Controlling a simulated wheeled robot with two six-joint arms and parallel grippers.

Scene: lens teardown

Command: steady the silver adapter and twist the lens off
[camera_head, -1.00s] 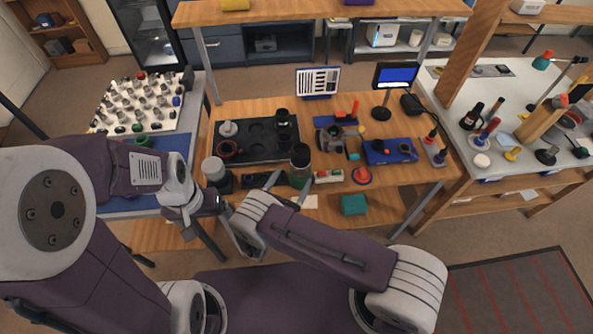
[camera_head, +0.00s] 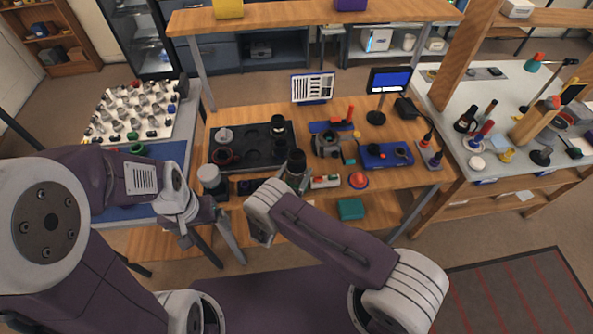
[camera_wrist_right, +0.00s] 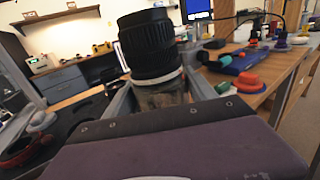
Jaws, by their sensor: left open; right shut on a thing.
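The black ribbed lens (camera_wrist_right: 148,45) stands upright in the right wrist view, with a pale silver ring (camera_wrist_right: 158,77) at its base. Below the ring a dull grey-brown part, which may be the silver adapter, sits between the fingers of my right gripper (camera_wrist_right: 160,97), shut on it. In the head view the lens (camera_head: 297,162) stands at the bench's front, beyond my right forearm, which hides most of the right gripper. My left gripper (camera_head: 210,240) is open and empty, in front of the bench and left of the lens, apart from it.
A black tray (camera_head: 240,170) with round recesses lies behind the lens to the left. A white-topped jar (camera_head: 211,180) stands near the left gripper. A red button (camera_head: 358,180), green block (camera_head: 350,209) and blue device (camera_head: 385,155) lie to the right.

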